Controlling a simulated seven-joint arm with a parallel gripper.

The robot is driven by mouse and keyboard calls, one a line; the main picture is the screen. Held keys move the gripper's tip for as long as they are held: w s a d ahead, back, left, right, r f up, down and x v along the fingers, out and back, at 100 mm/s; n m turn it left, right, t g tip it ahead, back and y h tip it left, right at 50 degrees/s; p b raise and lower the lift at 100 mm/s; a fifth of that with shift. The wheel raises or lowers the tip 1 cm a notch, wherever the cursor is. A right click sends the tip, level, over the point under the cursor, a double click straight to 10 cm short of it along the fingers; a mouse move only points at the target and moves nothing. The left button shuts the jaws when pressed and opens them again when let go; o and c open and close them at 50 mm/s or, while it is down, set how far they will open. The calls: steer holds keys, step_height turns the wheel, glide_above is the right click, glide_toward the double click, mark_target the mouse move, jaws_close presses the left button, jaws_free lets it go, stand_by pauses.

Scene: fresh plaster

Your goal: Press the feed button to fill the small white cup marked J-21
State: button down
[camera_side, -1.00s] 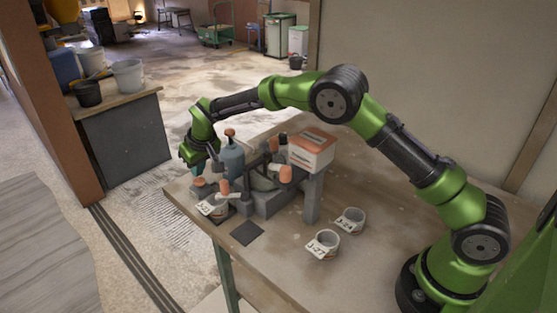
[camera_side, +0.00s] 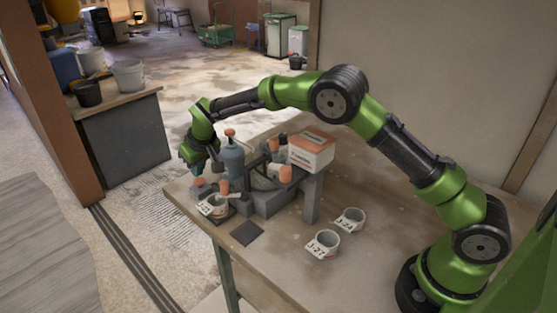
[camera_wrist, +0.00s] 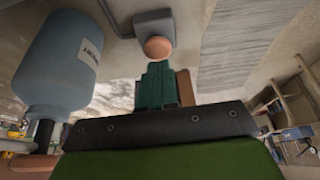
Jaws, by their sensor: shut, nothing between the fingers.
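A small white cup (camera_side: 214,206) with dark lettering sits on a dark pad at the machine's left front. Its mark is too small to read surely. Two more white lettered cups, a nearer one (camera_side: 323,244) and one behind it (camera_side: 350,220), stand on the table to the right. My gripper (camera_side: 190,168) is shut and empty, pointing down at the machine's far left. In the wrist view its closed teal fingertips (camera_wrist: 158,70) line up with a round orange button (camera_wrist: 158,48) on a grey block. I cannot tell whether they touch.
A blue-grey bottle (camera_side: 232,160) stands close to my gripper; it looms at the left in the wrist view (camera_wrist: 65,62). An orange-and-white box (camera_side: 312,152) sits on the machine. A dark square pad (camera_side: 247,233) lies on the table. The table's front right is clear.

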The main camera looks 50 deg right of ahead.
steer(key=shift+f, duration=0.2)
steer(key=shift+f, duration=0.95)
steer(key=shift+r, duration=1.05)
steer(key=shift+r, duration=0.1)
steer(key=shift+r, duration=2.95)
